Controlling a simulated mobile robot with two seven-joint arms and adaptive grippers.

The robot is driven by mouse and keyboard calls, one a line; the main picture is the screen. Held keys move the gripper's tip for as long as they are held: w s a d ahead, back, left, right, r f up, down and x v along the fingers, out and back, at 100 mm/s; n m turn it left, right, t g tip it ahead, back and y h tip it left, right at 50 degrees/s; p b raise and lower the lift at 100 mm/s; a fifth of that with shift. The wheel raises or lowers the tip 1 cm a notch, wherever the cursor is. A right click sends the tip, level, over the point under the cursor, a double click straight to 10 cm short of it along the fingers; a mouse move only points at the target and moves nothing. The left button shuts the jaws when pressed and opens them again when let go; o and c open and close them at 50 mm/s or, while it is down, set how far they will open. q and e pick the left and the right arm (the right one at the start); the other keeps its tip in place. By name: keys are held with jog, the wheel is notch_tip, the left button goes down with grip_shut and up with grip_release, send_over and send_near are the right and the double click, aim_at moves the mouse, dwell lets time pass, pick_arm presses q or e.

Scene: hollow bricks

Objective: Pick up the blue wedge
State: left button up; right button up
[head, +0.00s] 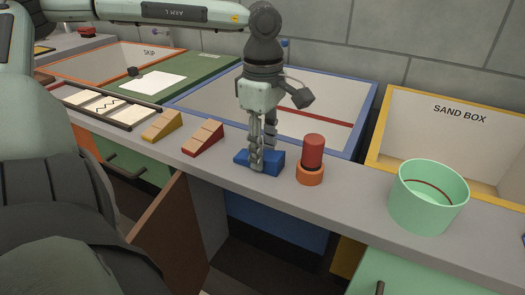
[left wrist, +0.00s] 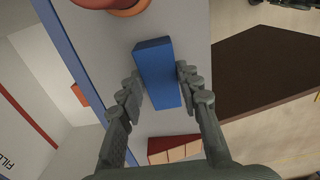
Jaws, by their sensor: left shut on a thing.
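The blue wedge (head: 275,164) is at the front part of the grey counter, between the red wedge and the orange ring. My left gripper (head: 257,160) points straight down over it, with its fingers shut on the wedge. In the left wrist view the blue wedge (left wrist: 157,68) lies between the two fingers of the gripper (left wrist: 160,88), one on each long side. The fingers hide part of the wedge in the head view. I cannot tell whether it still touches the counter.
A red cylinder (head: 313,150) stands in an orange ring (head: 310,175) close to the right. A red wedge (head: 203,139) and a yellow wedge (head: 163,125) lie to the left. A green bucket (head: 427,205) stands farther right. A blue-rimmed bin (head: 367,110) is behind.

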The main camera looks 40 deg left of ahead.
pick_arm(q)
grip_shut()
